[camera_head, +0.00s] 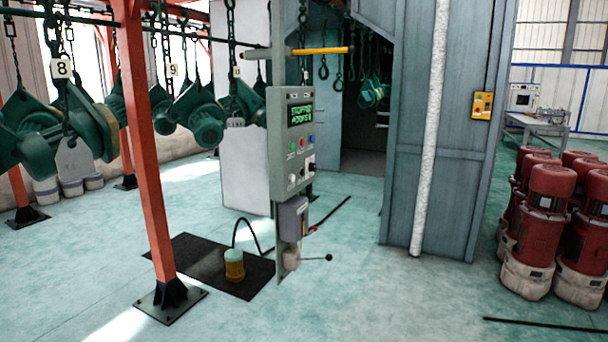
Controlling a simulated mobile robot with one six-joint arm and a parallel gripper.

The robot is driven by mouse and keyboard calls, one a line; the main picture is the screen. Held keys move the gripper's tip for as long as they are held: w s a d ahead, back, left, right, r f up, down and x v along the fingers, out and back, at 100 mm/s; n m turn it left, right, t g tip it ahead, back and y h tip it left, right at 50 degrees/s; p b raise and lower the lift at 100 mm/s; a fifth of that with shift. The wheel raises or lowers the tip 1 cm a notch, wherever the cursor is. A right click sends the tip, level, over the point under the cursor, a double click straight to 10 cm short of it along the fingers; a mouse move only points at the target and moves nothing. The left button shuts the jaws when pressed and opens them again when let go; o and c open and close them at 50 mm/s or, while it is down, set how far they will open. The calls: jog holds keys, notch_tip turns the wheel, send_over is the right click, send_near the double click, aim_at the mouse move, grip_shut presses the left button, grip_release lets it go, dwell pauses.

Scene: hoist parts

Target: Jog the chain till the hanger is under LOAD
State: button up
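A grey control panel (296,140) stands on a post in the middle of the view. Its small display (301,114) has green text that seems to read STOPPED, with a second line too small to read surely. Below it are several coloured buttons (301,143) and knobs. An overhead chain rail (202,36) carries several hangers with green hoist parts (95,125). One hanger has a tag 8 (62,68), another a tag 9 (173,70); a third tag farther right is unreadable. I see no legible LOAD sign. My gripper is not in view.
A red post (148,160) stands left of the panel. A grey booth (440,130) bears a yellow button box (482,105). Red motors (545,210) stand right. Floor between is open.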

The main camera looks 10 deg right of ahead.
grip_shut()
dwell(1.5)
